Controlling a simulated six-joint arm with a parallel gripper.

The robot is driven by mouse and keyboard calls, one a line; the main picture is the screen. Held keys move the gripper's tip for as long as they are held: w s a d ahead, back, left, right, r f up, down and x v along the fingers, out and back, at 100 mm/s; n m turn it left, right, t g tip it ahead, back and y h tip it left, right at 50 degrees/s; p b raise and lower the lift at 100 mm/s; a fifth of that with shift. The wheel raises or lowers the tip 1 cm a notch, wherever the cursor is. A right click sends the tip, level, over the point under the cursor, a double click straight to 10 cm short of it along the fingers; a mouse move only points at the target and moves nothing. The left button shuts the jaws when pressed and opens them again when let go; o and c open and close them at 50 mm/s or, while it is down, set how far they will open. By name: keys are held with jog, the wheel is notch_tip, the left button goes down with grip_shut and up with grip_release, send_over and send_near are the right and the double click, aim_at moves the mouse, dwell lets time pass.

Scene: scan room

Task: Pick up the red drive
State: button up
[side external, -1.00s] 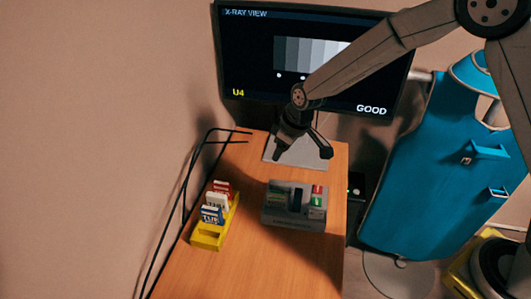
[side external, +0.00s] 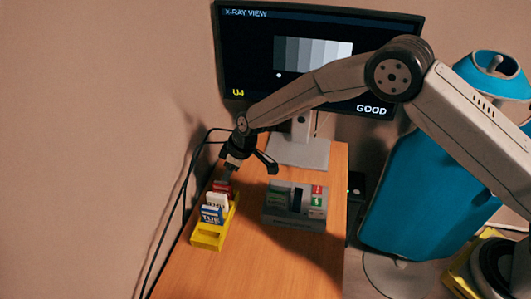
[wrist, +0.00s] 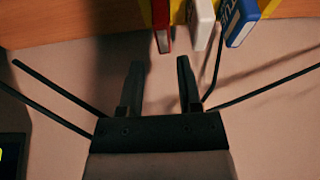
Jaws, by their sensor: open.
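The red drive (side external: 222,187) stands at the far end of a yellow rack (side external: 208,241) on the wooden table. In the wrist view the red drive (wrist: 162,22) is at the top, just beyond my fingertips. My gripper (side external: 230,176) is open and empty, close to the red drive at the rack's far end. In the wrist view my gripper (wrist: 160,62) has its two dark fingers spread apart, with the red drive's near end in line with the gap, nearer the left finger. I cannot tell whether a finger touches it.
A white drive (side external: 217,202) and a blue drive (side external: 211,215) stand beside the red one in the rack. A grey box (side external: 294,224) with slots sits to the right. The monitor (side external: 300,150) stands behind. Black cables run along the wall at left.

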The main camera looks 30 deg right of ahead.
aim_at(223, 183)
jog(key=shift+x, duration=1.05)
jog(key=shift+f, duration=0.1)
jog(key=shift+x, duration=2.45)
jog(key=shift+a, duration=0.15)
grip_shut()
